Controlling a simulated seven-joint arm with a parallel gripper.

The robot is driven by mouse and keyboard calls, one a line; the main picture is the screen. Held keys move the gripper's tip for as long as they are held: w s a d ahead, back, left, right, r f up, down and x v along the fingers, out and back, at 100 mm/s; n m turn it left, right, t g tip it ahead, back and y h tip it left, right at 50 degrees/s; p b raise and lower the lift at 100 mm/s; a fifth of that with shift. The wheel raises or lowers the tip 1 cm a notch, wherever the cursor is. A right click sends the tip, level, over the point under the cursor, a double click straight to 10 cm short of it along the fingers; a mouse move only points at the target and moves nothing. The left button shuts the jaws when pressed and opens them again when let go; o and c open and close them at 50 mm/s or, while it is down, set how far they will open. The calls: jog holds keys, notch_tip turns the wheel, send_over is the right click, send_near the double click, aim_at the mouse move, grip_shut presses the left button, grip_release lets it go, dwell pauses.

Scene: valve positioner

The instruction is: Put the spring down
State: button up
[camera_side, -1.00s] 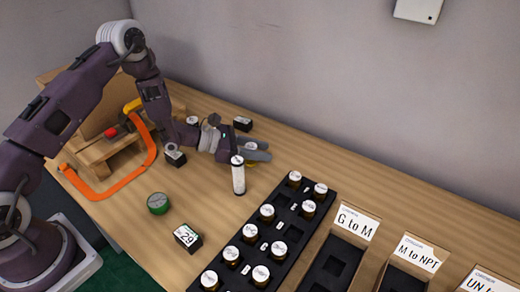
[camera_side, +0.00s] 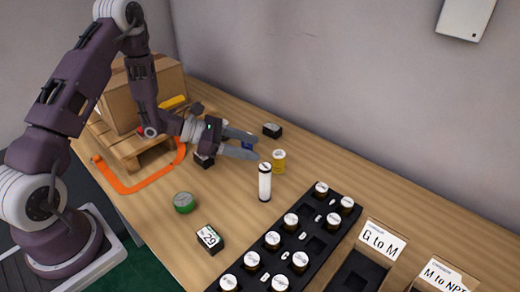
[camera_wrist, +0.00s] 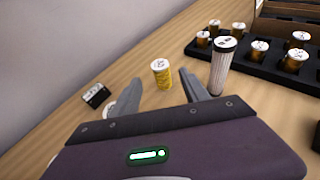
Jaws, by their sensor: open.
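A short yellow ridged cylinder with a white top, which looks like the spring (camera_side: 279,161), stands upright on the wooden table. It also shows in the wrist view (camera_wrist: 161,74), just beyond the gap between my fingertips. My gripper (camera_side: 255,147) is open and empty, with its fingers low over the table and pointing at the yellow piece. In the wrist view my gripper (camera_wrist: 158,80) shows its two fingers spread, with clear table between them and the piece. A tall white ribbed cylinder with a black-rimmed top (camera_side: 265,183) stands beside it, near the right finger.
A black tray (camera_side: 312,245) of several brown, white-topped pieces lies to the right, with labelled boxes (camera_side: 378,240) beyond. A green disc (camera_side: 184,202) and black blocks (camera_side: 209,239) (camera_side: 272,130) lie around. A wall stands behind.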

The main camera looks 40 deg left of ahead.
jog(key=s+d+r+m+g+h, duration=0.1)
jog(key=d+r+m, duration=0.1)
jog(key=r, duration=0.1)
jog(key=s+d+r+m+g+h, duration=0.1)
jog(key=s+d+r+m, duration=0.1)
jog(key=d+r+m, duration=0.1)
jog(key=s+d+r+m+g, duration=0.1)
jog(key=d+r+m, duration=0.1)
jog(key=r, duration=0.3)
jog(key=shift+s+d+r+m+g+h, duration=0.15)
jog(key=shift+d+g+h, duration=0.05)
jog(key=shift+d, duration=0.1)
jog(key=shift+s+d+r+m+g+h, duration=0.1)
jog(key=shift+d+m+g+h, duration=0.1)
jog(key=shift+d, duration=0.1)
jog(key=s+d+r+m+g+y, duration=0.2)
jog(key=s+r+m+g+y, duration=0.15)
jog(key=s+m, duration=0.4)
jog(key=s+d+r+m+g+y, duration=0.25)
jog(key=s+r+m, duration=0.2)
jog(key=s, duration=0.65)
jog(key=s+a+r+m+t+y, duration=0.1)
jog(key=s+a+m+t+y, duration=0.4)
jog(key=a, duration=0.5)
jog(key=shift+s+m+t+y, duration=0.4)
jog(key=shift+s+m+y, duration=0.35)
jog(key=shift+m, duration=0.4)
